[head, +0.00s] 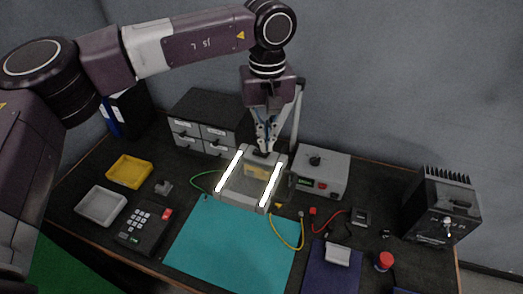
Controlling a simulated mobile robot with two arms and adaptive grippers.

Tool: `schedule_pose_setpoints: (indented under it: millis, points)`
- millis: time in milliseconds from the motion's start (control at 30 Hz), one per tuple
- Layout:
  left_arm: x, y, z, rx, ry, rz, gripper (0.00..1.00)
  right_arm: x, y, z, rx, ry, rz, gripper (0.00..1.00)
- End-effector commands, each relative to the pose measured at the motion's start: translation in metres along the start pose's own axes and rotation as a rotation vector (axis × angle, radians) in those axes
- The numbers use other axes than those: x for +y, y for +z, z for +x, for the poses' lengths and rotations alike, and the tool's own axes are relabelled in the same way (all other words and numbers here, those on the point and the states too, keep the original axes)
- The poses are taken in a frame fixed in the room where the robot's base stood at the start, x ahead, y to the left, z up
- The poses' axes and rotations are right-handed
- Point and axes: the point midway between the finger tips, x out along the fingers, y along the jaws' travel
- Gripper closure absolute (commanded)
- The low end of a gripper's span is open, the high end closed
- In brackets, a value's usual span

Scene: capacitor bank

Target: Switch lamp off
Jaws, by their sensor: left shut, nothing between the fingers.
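The lamp (229,171) is a grey frame with two bright white light strips, one on each side of a clear pane. Both strips are lit. It hangs over the back of the teal mat (225,248), in the middle of the head view. My left gripper (265,150) points down at the lamp's back edge, by a small dark part there. It is shut and empty. Its fingertips are at or just above that part; I cannot tell whether they touch it. My right gripper is not in view.
A grey box with a dark knob (333,171) stands right of the lamp. A drawer cabinet (187,127) is behind left. A yellow tray (130,171), a grey tray (101,206) and a keypad device (143,228) are at left. A black finned unit (440,207) stands right.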

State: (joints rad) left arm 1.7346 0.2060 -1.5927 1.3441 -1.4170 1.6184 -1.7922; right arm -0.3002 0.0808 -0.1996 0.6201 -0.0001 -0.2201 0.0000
Motion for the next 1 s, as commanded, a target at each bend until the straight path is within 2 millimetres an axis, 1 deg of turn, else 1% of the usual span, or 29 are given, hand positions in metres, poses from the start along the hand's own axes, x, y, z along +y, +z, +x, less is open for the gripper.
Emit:
schedule_pose_setpoints:
  millis: [1000]
  points:
    - [0.0, 0.0, 0.016, 0.0, 0.0, 0.0, 1.0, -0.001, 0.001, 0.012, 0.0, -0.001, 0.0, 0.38]
